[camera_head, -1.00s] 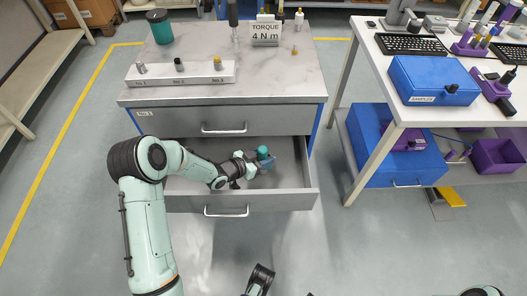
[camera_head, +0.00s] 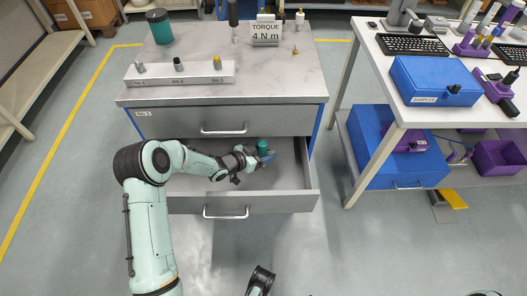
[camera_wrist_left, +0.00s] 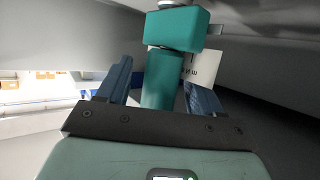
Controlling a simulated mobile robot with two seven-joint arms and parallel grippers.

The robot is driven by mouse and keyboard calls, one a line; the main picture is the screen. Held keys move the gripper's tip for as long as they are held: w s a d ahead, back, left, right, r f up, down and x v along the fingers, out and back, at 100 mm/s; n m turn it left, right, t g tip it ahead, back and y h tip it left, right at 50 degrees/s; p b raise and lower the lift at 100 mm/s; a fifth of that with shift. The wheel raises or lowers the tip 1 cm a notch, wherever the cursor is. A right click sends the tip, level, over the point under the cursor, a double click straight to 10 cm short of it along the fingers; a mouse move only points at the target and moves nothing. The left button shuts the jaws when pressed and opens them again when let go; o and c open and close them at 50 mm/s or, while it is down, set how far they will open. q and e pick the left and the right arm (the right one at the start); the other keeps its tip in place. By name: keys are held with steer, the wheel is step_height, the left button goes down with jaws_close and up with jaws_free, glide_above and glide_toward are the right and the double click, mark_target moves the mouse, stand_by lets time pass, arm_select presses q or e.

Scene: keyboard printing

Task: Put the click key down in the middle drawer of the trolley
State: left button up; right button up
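The click key (camera_head: 263,146) is the teal tool inside the open middle drawer (camera_head: 292,178) of the trolley. In the left wrist view its teal handle (camera_wrist_left: 160,82) stands between the two blue fingers, with a wider teal block above. My left gripper (camera_head: 266,157) reaches into the drawer with its fingers on either side of the handle. A narrow gap seems to show beside the left finger, so I cannot tell whether they grip. The key's lower end is hidden. A dark part of my right arm (camera_head: 262,278) shows at the bottom; its fingertips are not clear.
The closed drawer No.1 (camera_head: 180,122) is just above the open one. On the trolley top (camera_head: 280,75) stand a white holder (camera_head: 200,75), a teal cup (camera_head: 160,27) and a torque sign (camera_head: 265,32). A white table (camera_head: 400,100) with blue boxes stands to the right.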

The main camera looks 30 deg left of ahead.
mark_target(259, 153)
arm_select(q)
steer(key=shift+r, duration=0.15)
steer(key=shift+s+a+r, duration=0.15)
steer(key=shift+s+r, duration=0.1)
steer(key=shift+s, duration=0.05)
steer(key=p+v, duration=0.2)
steer(key=v, duration=0.4)
steer(key=shift+s+a+r, duration=0.1)
steer(key=shift+s, duration=0.25)
arm_select(e)
steer(key=shift+g+y, duration=0.3)
steer(key=shift+g, duration=0.2)
steer(key=s+r, duration=0.1)
steer(key=s+a+r, duration=0.1)
steer(key=s, duration=0.1)
steer(key=shift+a+r, duration=0.15)
steer(key=shift+a, duration=0.05)
